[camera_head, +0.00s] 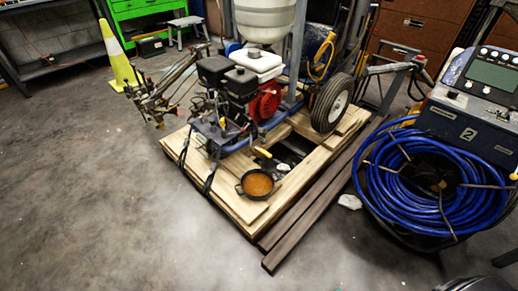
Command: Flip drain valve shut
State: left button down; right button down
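The line striper stands on a wooden pallet (228,205), with its engine (238,84) and a large white tank (262,20) above. A small yellow lever (263,153), which looks like the drain valve handle, sticks out low on the machine's near side. It slants down to the right. The valve body is too small to make out, and I cannot tell whether it is open or shut. A round dark pan (258,185) with orange-brown contents sits on the pallet just below the lever. Neither of my grippers is in view.
A blue hose coil (432,185) under a control box (474,105) stands at the right. Dark beams (312,210) lie along the pallet's right side. A yellow-green cone (118,58) stands at the back left. The concrete floor at the left and front is clear.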

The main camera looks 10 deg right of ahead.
aim_at(268, 154)
jog(key=i+l+u, duration=0.15)
jog(key=l+u, duration=0.4)
jog(key=l, duration=0.25)
jog(key=i+l+u, duration=0.1)
jog(key=l+u, duration=0.2)
jog(key=l, duration=0.15)
